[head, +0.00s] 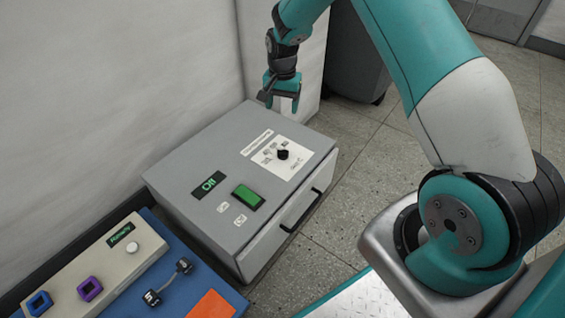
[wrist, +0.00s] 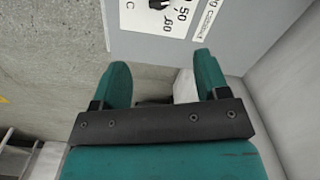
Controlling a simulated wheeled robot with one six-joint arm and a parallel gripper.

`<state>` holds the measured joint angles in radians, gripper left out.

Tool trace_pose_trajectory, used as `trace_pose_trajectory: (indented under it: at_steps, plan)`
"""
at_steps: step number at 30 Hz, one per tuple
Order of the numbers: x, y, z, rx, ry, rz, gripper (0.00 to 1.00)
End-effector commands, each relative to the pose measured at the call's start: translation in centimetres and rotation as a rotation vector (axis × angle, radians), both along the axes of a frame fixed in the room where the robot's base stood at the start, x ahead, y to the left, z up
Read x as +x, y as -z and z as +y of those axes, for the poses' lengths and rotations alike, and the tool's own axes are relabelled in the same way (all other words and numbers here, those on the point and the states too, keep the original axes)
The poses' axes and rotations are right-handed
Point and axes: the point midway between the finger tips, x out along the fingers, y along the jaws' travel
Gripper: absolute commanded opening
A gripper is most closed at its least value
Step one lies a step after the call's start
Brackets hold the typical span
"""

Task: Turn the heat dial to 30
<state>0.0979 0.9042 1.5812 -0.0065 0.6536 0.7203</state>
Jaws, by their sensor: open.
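The heat dial (head: 283,154) is a small black knob on a white scale plate, on top of a grey box (head: 225,150). In the wrist view the dial (wrist: 158,4) is cut off by the top edge; the numbers 50 and 60 and a letter C show beside it. Which number it points at cannot be read. My gripper (head: 281,103) is beyond the far edge of the box, pointing down, clear of the dial. In the wrist view my gripper (wrist: 162,85) is open, with nothing between its fingers.
The box has a green switch (head: 248,197), a small lit display (head: 208,184) and a front drawer handle (head: 301,210). A blue mat (head: 205,279) at the lower left bears a beige panel, coloured rings and an orange sheet. A wall stands close behind; open floor lies right.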

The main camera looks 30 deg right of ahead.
Motion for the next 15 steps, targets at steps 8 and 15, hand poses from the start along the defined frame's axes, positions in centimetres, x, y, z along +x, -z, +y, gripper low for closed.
trace_pose_trajectory:
  at_steps: [8, 15]
  plan:
    - [0.1, 4.2, -0.4, -0.005, 0.021, 0.005, 0.68]
    - [0.1, 9.8, -0.4, -0.005, 0.019, 0.006, 0.68]
